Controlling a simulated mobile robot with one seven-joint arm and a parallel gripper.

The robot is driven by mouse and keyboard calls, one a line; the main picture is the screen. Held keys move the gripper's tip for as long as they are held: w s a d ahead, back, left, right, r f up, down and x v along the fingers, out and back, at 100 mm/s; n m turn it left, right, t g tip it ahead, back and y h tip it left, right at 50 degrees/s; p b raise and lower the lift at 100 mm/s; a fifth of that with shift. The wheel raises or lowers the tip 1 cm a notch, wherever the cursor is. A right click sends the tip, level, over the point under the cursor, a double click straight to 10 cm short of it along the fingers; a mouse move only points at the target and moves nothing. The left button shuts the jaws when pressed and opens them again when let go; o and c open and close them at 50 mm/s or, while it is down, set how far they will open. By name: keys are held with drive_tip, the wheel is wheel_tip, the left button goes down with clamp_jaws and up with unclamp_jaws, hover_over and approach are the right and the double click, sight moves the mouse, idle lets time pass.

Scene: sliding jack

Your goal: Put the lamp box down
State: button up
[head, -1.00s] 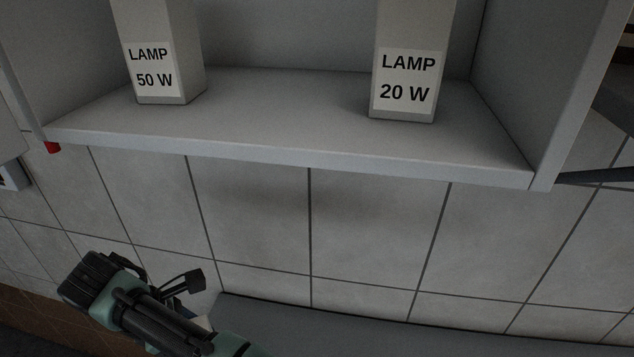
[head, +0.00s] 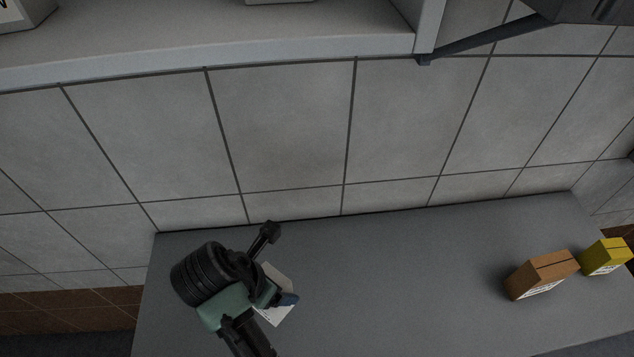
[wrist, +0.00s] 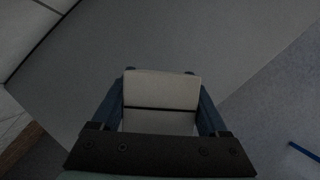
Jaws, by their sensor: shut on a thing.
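A white lamp box (wrist: 161,90) is between the two blue fingers of my gripper (wrist: 160,100) in the wrist view. The gripper is shut on it, and a dark line crosses the box's near face. In the head view the lamp box (head: 277,314) shows only in part, as a pale face with small print. My gripper (head: 287,299) and wrist hide the rest. The box is over the left part of the grey counter (head: 420,290). I cannot tell how high it is above the surface.
An orange-brown box (head: 541,276) and a yellow box (head: 606,257) stand at the counter's right. The counter's middle is clear. A grey shelf (head: 300,46) hangs above, in front of the tiled wall (head: 285,130). A blue bar (wrist: 304,151) lies at the wrist view's lower right.

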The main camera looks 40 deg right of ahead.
wheel_tip(320, 180, down, 10)
drive_tip(key=shift+p, duration=0.3)
idle(0.3)
drive_tip(key=o, duration=1.4)
drive_tip(key=shift+f, duration=0.1)
drive_tip(key=v, duration=1.2)
drive_tip(key=shift+d, duration=0.1)
